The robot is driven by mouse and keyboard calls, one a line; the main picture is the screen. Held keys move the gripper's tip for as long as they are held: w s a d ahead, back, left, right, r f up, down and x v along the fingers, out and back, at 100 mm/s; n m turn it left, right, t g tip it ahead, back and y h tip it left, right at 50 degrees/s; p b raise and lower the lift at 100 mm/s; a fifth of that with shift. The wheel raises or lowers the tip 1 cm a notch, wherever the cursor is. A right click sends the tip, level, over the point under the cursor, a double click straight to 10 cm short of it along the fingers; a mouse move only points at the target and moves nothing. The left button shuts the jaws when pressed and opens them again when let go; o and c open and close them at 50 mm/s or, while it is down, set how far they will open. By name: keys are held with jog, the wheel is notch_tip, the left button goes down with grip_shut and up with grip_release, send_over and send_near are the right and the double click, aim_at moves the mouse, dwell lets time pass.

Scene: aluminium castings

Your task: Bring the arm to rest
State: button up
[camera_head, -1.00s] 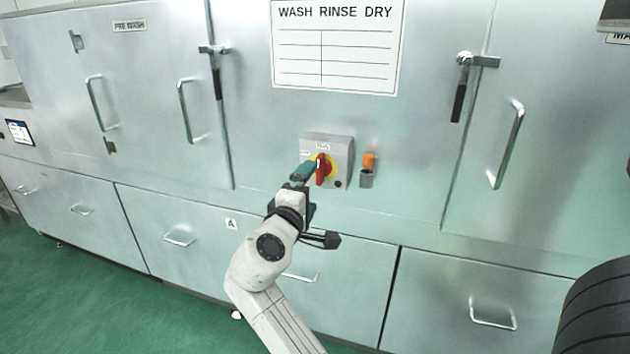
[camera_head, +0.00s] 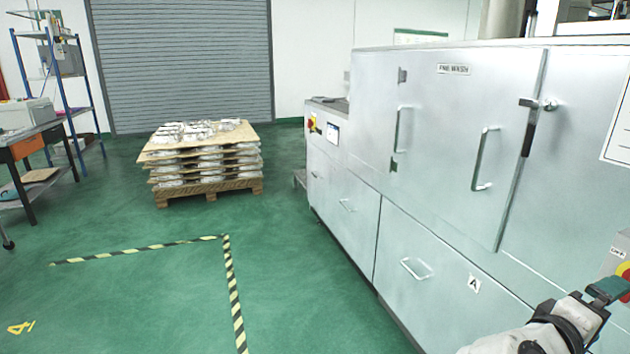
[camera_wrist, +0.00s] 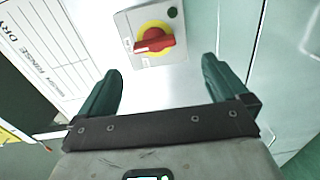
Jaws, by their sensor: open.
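My gripper (camera_head: 606,292) is at the lower right edge of the head view, partly cut off. Its two green fingers (camera_wrist: 160,72) stand wide apart in the wrist view with nothing between them. Ahead of them is a grey switch box (camera_wrist: 185,14) with a red rotary handle (camera_wrist: 154,41) on a yellow disc. The fingers appear apart from the handle. In the head view only the left part of this box (camera_head: 620,258) shows at the right edge.
The steel washing machine (camera_head: 450,150) fills the right side, with door handles and a latch (camera_head: 535,110) sticking out. A pallet of castings (camera_head: 205,192) stands at the back. A workbench (camera_head: 30,140) is at the left. Green floor (camera_head: 130,295) with striped tape (camera_head: 232,290) is clear.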

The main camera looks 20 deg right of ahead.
jog(key=s+a+f+t+y+p, duration=0.1)
jog(key=s+a+f+y+p, duration=0.2)
jog(key=a+f+y, duration=0.35)
jog(key=s+a+f+y+p, duration=0.2)
jog(key=s+a+f+y, duration=0.15)
jog(key=f, duration=0.65)
jog(key=s+a+f+y+p, duration=0.1)
jog(key=s+a+f+y, duration=0.1)
jog(key=s+a, duration=0.1)
jog(key=s+a+f+g+y+p, duration=0.1)
jog(key=s+a+f+y, duration=0.1)
jog(key=a, duration=0.4)
jog(key=s+a+f+m+y+p, duration=0.1)
jog(key=s+a+f+y, duration=0.1)
jog(key=s+a+y, duration=0.1)
jog(key=shift+s+a+g, duration=0.3)
jog(key=shift+s+a, duration=0.4)
jog(key=shift+a, duration=0.5)
jog(key=shift+f, duration=0.1)
